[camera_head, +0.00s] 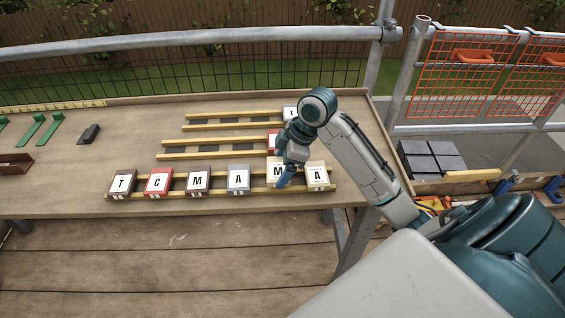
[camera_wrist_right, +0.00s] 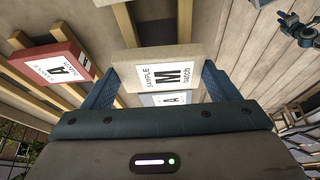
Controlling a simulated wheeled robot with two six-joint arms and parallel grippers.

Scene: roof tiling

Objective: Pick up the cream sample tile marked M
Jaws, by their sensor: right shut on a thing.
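The cream sample tile marked M (camera_head: 275,168) is at the front rack, between a grey-blue tile marked A (camera_head: 238,178) and a cream tile marked A (camera_head: 318,176). My right gripper (camera_head: 287,177) is shut on it and partly covers it in the head view. In the right wrist view the cream M tile (camera_wrist_right: 158,67) sits between the two blue fingers, its label facing the camera. I cannot tell whether it is clear of the rails. My left gripper is not in view.
The front rack (camera_head: 215,195) also holds tiles marked T (camera_head: 122,183), C (camera_head: 158,182) and M (camera_head: 198,182). Two more racks (camera_head: 220,152) lie behind, with tiles partly hidden by my right arm. Green tools (camera_head: 45,128) and a dark block (camera_head: 89,133) lie at left.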

